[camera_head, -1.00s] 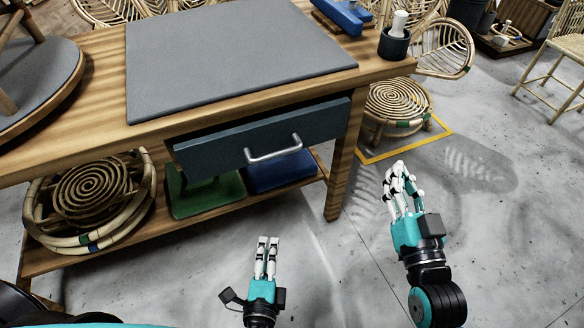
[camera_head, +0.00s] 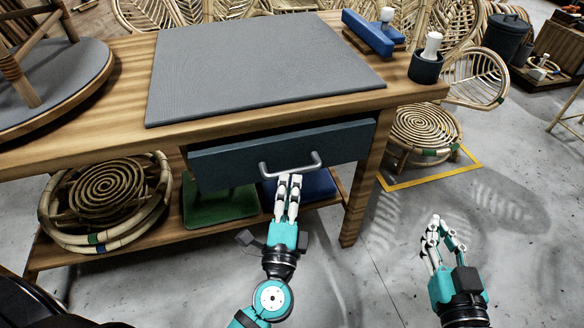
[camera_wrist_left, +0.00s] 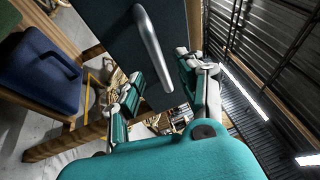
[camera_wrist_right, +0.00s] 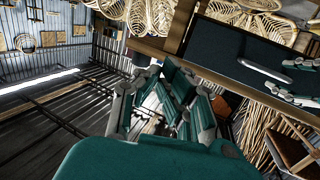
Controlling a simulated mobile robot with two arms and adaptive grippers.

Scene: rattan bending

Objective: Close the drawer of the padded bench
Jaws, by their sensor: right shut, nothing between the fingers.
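The padded bench (camera_head: 120,123) has a dark blue-grey drawer (camera_head: 225,166) pulled partly out below its top. A silver bar handle (camera_head: 312,165) is on the drawer front; it also shows in the left wrist view (camera_wrist_left: 150,45). My left gripper (camera_head: 290,182) is at the handle, with its fingertips just below and overlapping it in the head view; contact cannot be told. Its fingers (camera_wrist_left: 158,85) are spread apart in the left wrist view. My right gripper (camera_head: 443,228) is shut and empty, off to the right of the bench. The drawer also shows in the right wrist view (camera_wrist_right: 225,45).
A grey pad (camera_head: 260,65) covers the bench top. A bench leg (camera_head: 357,205) stands right of the drawer. Floor between the right gripper and bench is clear.

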